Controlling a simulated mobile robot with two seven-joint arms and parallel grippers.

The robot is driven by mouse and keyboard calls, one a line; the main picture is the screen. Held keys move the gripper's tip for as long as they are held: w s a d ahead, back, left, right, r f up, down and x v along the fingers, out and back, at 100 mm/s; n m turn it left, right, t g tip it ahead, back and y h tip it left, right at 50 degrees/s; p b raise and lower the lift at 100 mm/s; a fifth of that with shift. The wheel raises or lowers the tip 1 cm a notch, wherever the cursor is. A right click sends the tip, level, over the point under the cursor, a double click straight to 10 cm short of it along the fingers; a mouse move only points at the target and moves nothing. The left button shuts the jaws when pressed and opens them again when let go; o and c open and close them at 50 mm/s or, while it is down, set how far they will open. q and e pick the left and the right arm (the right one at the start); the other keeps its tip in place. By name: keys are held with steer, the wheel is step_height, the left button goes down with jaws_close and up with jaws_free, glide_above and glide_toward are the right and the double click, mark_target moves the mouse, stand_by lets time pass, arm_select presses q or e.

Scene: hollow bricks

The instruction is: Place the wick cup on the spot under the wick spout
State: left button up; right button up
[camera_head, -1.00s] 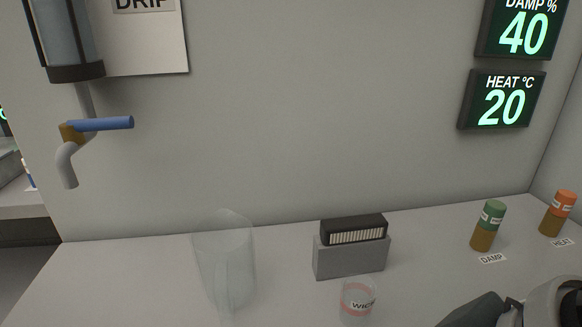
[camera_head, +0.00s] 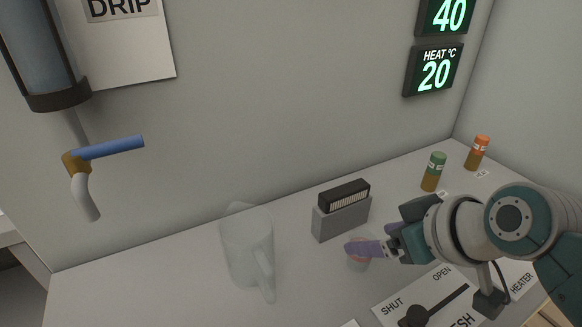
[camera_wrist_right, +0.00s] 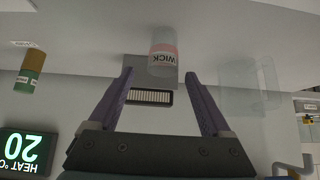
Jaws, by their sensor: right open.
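The wick cup (camera_head: 359,266), clear with a pinkish band, stands on the counter in front of a grey block and is partly hidden by my right gripper (camera_head: 352,248) in the head view. The right wrist view shows the cup (camera_wrist_right: 162,50) inverted, its WICK label facing the camera. My right gripper (camera_wrist_right: 158,75) is open, its two purple fingers apart with the cup just beyond and between the tips; contact cannot be told. A grey spout (camera_head: 86,198) with a blue lever hangs at left near a DRIP sign; no spout labelled wick shows. My left gripper is not in view.
A clear pitcher (camera_head: 246,250) stands left of the cup. A grey block (camera_head: 340,218) with a dark slotted top stands behind it. Green-capped (camera_head: 433,172) and orange-capped (camera_head: 477,153) bottles stand at back right. A SHUT/OPEN lever panel (camera_head: 440,300) is at front right.

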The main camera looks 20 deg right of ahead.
steer(key=x, duration=0.2)
steer(key=shift+w+f, duration=0.15)
steer(key=shift+f, duration=0.1)
steer(key=b+x, duration=0.2)
steer(key=x, duration=0.2)
steer(key=shift+w+a+f, duration=0.15)
steer(key=shift+a+f, duration=0.05)
steer(key=shift+f, duration=0.05)
steer(key=shift+c, duration=0.2)
steer(key=c, duration=0.4)
jaws_close()
